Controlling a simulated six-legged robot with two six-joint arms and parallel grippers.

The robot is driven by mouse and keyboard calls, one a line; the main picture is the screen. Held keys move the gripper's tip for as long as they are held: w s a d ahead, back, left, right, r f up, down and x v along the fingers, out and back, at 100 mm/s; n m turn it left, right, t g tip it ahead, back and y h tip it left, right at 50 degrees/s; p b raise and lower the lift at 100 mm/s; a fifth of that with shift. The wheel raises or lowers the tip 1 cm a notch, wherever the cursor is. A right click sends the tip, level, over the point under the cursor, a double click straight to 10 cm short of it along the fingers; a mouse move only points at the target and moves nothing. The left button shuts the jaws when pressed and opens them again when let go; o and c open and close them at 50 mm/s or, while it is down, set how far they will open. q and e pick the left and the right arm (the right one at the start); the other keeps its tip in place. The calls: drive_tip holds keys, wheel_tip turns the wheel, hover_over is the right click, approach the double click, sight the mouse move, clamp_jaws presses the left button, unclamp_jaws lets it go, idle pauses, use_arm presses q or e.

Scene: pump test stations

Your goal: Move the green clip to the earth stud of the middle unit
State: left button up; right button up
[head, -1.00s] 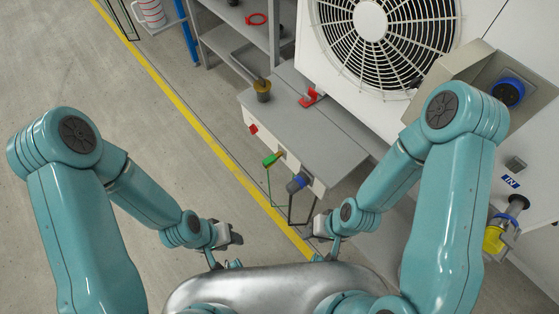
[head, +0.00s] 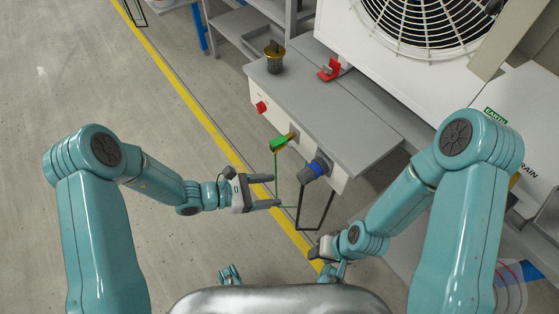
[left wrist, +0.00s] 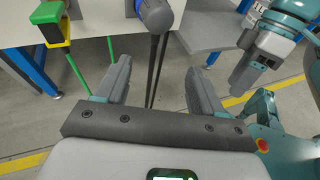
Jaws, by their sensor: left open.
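The green clip (head: 279,143) sits on a stud on the front face of the grey bench (head: 345,118), with a thin green cable hanging below it. In the left wrist view the clip (left wrist: 47,20) is at the top left, green with a yellow lower part. My left gripper (head: 278,190) is open and empty, apart from the clip and a little below it in the picture. My right gripper (head: 318,250) is low by the yellow line, and its finger gap is too small to judge. A green EARTH label (head: 495,116) is on the white unit at right; its stud is hidden.
A blue-and-grey plug (head: 314,170) with a black cable is right of the clip. A red knob (head: 261,107) is on the bench front; a brass-coloured cup (head: 274,60) and red clamp (head: 330,69) are on top. A large fan unit (head: 420,35) stands behind.

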sight(271, 148)
use_arm(q)
drive_tip(key=w+a+n+t+b, duration=0.1)
drive_tip(key=w+t, duration=0.1)
drive_tip(key=w, duration=0.1)
drive_tip(key=w+a+n+t+b, duration=0.1)
drive_tip(key=w+n+t, duration=0.1)
drive_tip(key=w, duration=0.1)
drive_tip(key=w+a+n+t, duration=0.1)
drive_tip(key=w+t, duration=0.2)
drive_tip(key=shift+w+a+r+n+b, duration=0.15)
drive_tip(key=shift+w+r+n+b, duration=0.2)
drive_tip(key=shift+n+b, duration=0.05)
drive_tip(key=shift+w+r, duration=0.1)
drive_tip(key=shift+r, duration=0.05)
use_arm(e)
wheel_tip(271, 148, down, 4)
drive_tip(key=shift+f, duration=0.2)
use_arm(q)
drive_tip(key=b+x, duration=0.2)
drive_tip(key=x, duration=0.5)
drive_tip(key=shift+d, duration=0.3)
drive_tip(key=shift+w+d+r, duration=0.1)
drive_tip(key=shift+w+d, duration=0.4)
drive_tip(key=shift+d, duration=0.05)
use_arm(e)
drive_tip(key=shift+w+d+f, duration=0.1)
drive_tip(key=shift+d+f, duration=0.05)
drive_tip(key=shift+f, duration=1)
